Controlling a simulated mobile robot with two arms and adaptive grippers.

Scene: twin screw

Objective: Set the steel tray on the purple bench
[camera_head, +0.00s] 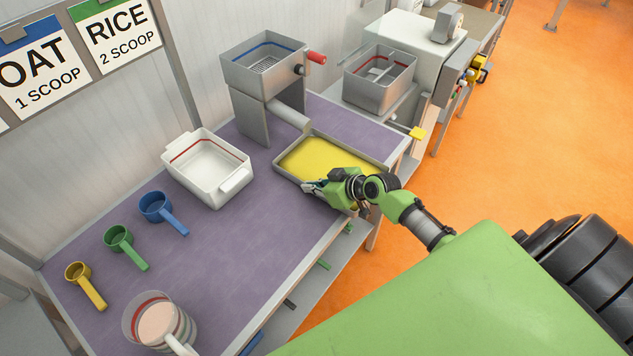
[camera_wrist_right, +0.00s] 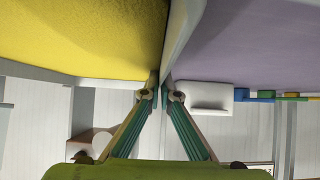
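The steel tray (camera_head: 288,176), a shallow grey rectangle filled with yellow material (camera_head: 318,157), appears to rest on the far right part of the purple bench (camera_head: 240,235). My right gripper (camera_head: 309,187) is at the tray's near side. In the right wrist view, the right gripper's fingertips (camera_wrist_right: 165,88) are closed on either side of the tray's thin wall (camera_wrist_right: 182,38), with yellow on one side and purple bench on the other. My left gripper is not in view.
A steel hopper (camera_head: 262,68) with a chute (camera_head: 289,113) stands behind the tray. A white bin (camera_head: 208,168), blue, green and yellow scoops (camera_head: 157,207) and a clear jug (camera_head: 158,322) are on the bench. A machine with a steel basin (camera_head: 380,92) stands beyond. The bench middle is clear.

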